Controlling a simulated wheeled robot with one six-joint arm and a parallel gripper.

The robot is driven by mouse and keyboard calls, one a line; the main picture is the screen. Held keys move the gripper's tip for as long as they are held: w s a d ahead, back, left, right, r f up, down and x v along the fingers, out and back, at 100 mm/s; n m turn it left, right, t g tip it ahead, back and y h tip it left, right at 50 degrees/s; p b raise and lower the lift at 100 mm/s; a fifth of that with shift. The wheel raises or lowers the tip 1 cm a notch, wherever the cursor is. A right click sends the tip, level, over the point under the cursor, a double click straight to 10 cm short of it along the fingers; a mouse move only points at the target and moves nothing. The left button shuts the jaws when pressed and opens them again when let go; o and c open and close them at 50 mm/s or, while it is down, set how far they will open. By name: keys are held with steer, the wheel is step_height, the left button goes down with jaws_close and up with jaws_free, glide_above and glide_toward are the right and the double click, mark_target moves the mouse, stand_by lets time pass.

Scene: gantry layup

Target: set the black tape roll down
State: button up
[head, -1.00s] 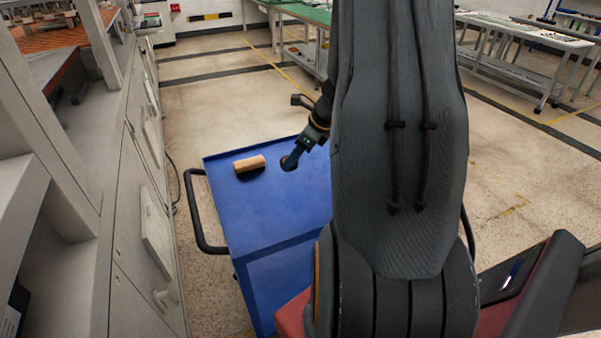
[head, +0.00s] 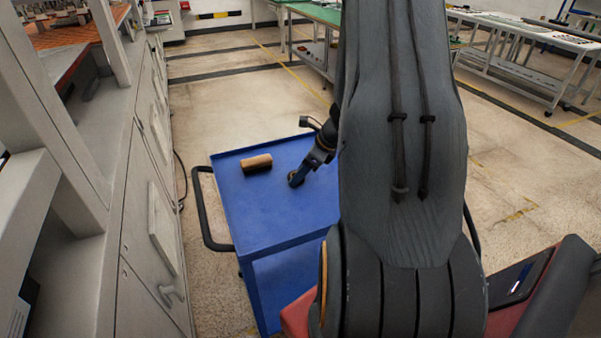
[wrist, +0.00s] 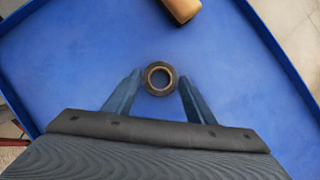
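The black tape roll (wrist: 159,91) lies flat on the blue tray top of a cart (head: 270,215), its round hole facing up with a brownish inner ring. In the head view the gripper (head: 299,177) is low over the tray, and the roll is partly hidden by the fingers.
The tray has a raised rim. A black cart handle (head: 205,215) and grey cabinets (head: 150,220) stand to the left. The near part of the tray is bare.

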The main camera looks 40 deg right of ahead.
steer(key=shift+o, duration=0.9)
steer(key=shift+r, duration=0.15)
steer(key=shift+s+d+r, duration=0.1)
steer(key=shift+r, duration=0.25)
steer(key=v, duration=1)
steer(key=s+a+r+n+g+h, duration=0.1)
steer(key=s+a+n, duration=0.2)
steer(key=a+n, duration=0.6)
steer(key=s+a+r+n+g+h, duration=0.1)
steer(key=s+a+r+n, duration=0.1)
steer(key=a+n, duration=0.8)
steer(key=s+a+r+n+g+h, duration=0.1)
steer(key=s+a+n, duration=0.3)
steer(key=a+n, duration=0.5)
steer(key=shift+a+r+n+g, duration=0.3)
steer(key=shift+n+g, duration=0.2)
steer(key=shift+n, duration=0.4)
steer(key=shift+s, duration=0.1)
